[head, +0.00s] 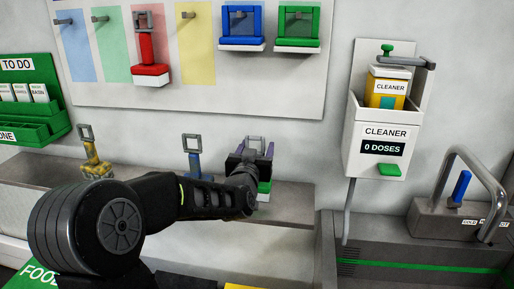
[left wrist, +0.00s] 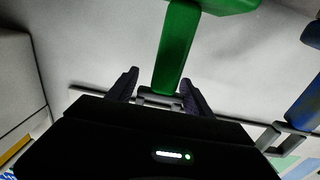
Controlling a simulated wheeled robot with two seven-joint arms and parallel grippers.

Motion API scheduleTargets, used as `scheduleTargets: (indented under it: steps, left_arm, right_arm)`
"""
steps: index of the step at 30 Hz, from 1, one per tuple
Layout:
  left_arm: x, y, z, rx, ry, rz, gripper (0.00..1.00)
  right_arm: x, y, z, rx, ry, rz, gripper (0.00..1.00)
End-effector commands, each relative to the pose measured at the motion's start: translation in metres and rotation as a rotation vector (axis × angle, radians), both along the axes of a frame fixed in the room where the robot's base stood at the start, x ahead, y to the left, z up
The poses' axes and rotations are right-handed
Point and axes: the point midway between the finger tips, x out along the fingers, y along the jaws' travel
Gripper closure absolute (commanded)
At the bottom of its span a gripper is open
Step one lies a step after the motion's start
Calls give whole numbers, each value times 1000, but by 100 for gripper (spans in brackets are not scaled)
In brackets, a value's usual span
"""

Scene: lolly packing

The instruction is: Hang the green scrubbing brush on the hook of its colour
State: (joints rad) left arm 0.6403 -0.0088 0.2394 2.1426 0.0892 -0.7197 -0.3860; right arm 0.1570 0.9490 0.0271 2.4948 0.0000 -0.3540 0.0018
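The green scrubbing brush (head: 264,187) stands upright on the ledge, mostly hidden behind my left gripper (head: 254,157). Its grey hanging loop shows between the fingers. In the left wrist view the brush's green handle (left wrist: 177,48) lies between the two purple-grey fingers (left wrist: 160,92), with a clear gap on the left side. The left gripper is open around the upper handle and loop. The green strip (head: 108,42) on the wall board has an empty hook (head: 99,19) near its top. My right gripper is not in view.
A red brush (head: 148,50) hangs on the red strip. The blue (head: 61,21) and yellow (head: 188,15) hooks are empty. Blue (head: 193,162) and yellow (head: 92,158) brushes stand on the ledge. Blue (head: 242,27) and green (head: 298,27) items hang right; a cleaner dispenser (head: 378,158) is beyond.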

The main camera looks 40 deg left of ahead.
Motion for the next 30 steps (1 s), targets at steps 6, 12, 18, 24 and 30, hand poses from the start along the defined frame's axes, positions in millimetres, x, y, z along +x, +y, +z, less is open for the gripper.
scheduleTargets:
  steps: [6,12,18,24,30]
  left_arm:
    - [0,0,2,2,-4,0,30]
    - [0,0,2,2,-4,0,30]
    - [-10,-6,-2,3,-6,-1,30]
    - [-37,-19,-1,6,-9,0,30]
    - [-62,-30,3,4,-6,1,30]
  right_arm:
    - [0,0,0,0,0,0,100]
    - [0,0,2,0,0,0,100]
    - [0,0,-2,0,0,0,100]
    - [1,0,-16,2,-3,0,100]
    - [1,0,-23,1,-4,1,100]
